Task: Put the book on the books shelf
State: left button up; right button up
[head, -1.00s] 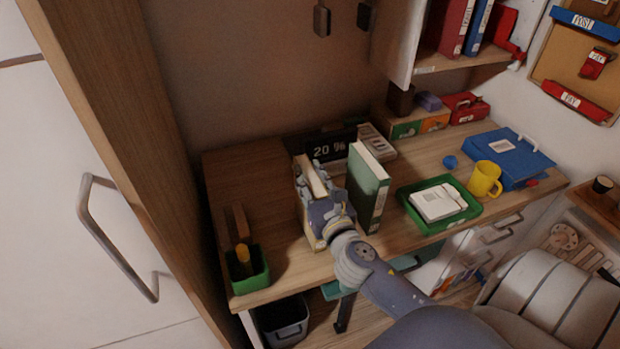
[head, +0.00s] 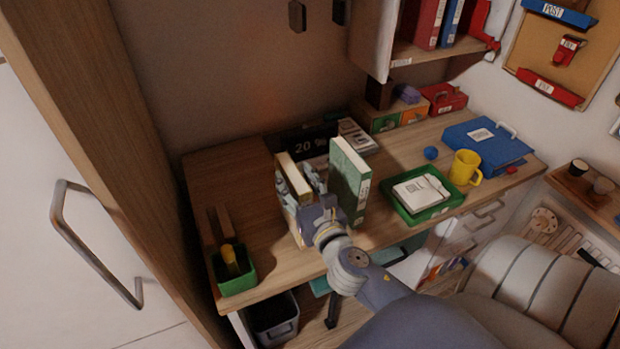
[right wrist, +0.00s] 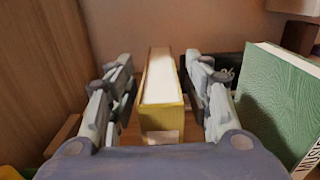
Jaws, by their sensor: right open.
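A yellow book (head: 287,172) stands upright on the wooden desk. My right gripper (head: 298,190) is at it, open, and hides part of it in the head view. In the right wrist view the yellow book (right wrist: 161,100) stands between the two open fingers (right wrist: 160,95), with gaps on both sides. A green book (head: 350,180) stands upright just right of the gripper; it also shows in the right wrist view (right wrist: 275,105). A shelf (head: 425,57) with red and blue binders is at the upper right. My left gripper is not in view.
A green tray (head: 452,203) with white items, a yellow mug (head: 465,167) and a blue binder (head: 490,143) lie on the right of the desk. A green pen box (head: 236,284) is at the front left.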

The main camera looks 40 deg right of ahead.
aim_at(306, 196)
jog(key=b+v, duration=0.2)
jog(key=v, duration=0.6)
jog(key=shift+s, duration=0.2)
jog(key=shift+s+a+r, duration=0.1)
jog(key=shift+s+a, duration=0.05)
jog(key=shift+s, duration=0.25)
